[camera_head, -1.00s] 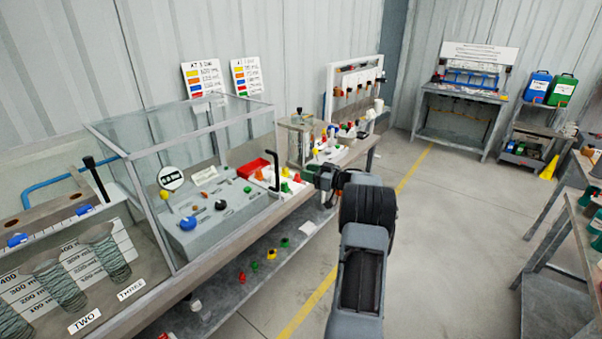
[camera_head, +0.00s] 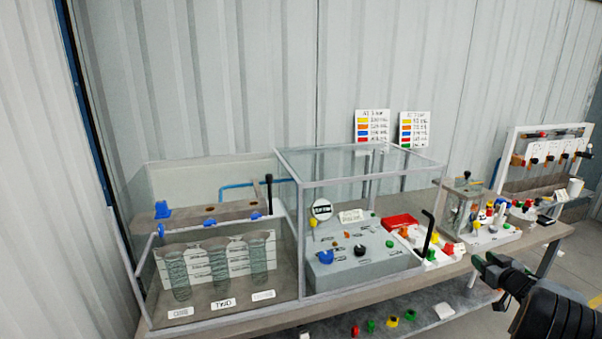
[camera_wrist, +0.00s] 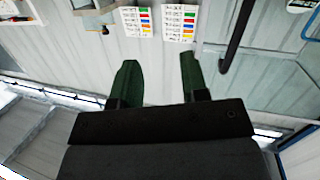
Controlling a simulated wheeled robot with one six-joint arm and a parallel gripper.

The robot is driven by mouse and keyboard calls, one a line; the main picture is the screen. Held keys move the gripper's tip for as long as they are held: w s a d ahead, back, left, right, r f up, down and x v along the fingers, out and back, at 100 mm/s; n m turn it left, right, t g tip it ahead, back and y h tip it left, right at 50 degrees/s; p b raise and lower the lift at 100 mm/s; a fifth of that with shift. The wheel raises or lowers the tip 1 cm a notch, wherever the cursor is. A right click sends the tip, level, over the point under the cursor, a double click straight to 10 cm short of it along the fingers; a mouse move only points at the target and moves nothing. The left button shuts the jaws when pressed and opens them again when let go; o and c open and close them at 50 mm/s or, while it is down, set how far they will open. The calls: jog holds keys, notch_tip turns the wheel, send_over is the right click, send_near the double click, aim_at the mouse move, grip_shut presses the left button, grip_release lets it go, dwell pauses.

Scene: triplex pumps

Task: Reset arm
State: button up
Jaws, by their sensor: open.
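My gripper (camera_head: 488,269) is at the lower right of the head view, in front of the right part of the workbench. In the wrist view its two green fingers (camera_wrist: 157,80) stand apart with nothing between them. The wrist picture looks upside down, with two colour-coded charts (camera_wrist: 161,22) beyond the fingertips. The gripper is apart from the bench items, as far as the views show.
The workbench (camera_head: 345,305) holds a glass case with coiled tubes (camera_head: 217,268), a grey control panel (camera_head: 360,265) under a clear frame, and a white tray of coloured parts (camera_head: 432,252). Several coloured knobs (camera_head: 392,321) lie on the lower shelf. A rack (camera_head: 545,160) stands at the right.

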jog(key=s+d+f+m+g+h, duration=0.2)
jog(key=s+m+g+h, duration=0.15)
jog(key=h, duration=0.25)
jog(key=s+a+m+g, duration=0.3)
jog(key=s+a+g, duration=0.45)
jog(key=a, duration=0.45)
jog(key=s+a+r+n+y, duration=0.1)
jog(key=s+a, duration=0.4)
jog(key=a, duration=0.5)
jog(key=s+a+r+n+y, duration=0.2)
jog(key=s+a, duration=0.4)
jog(key=a, duration=0.4)
jog(key=s+a+r+n+g+y, duration=0.1)
jog(key=s+a+r+y, duration=0.1)
jog(key=s+a, duration=0.4)
jog(key=a+r, duration=0.1)
jog(key=a, duration=0.3)
jog(key=shift+a+r+y, duration=0.3)
jog(key=shift+a+y, duration=0.1)
jog(key=shift+n, duration=0.25)
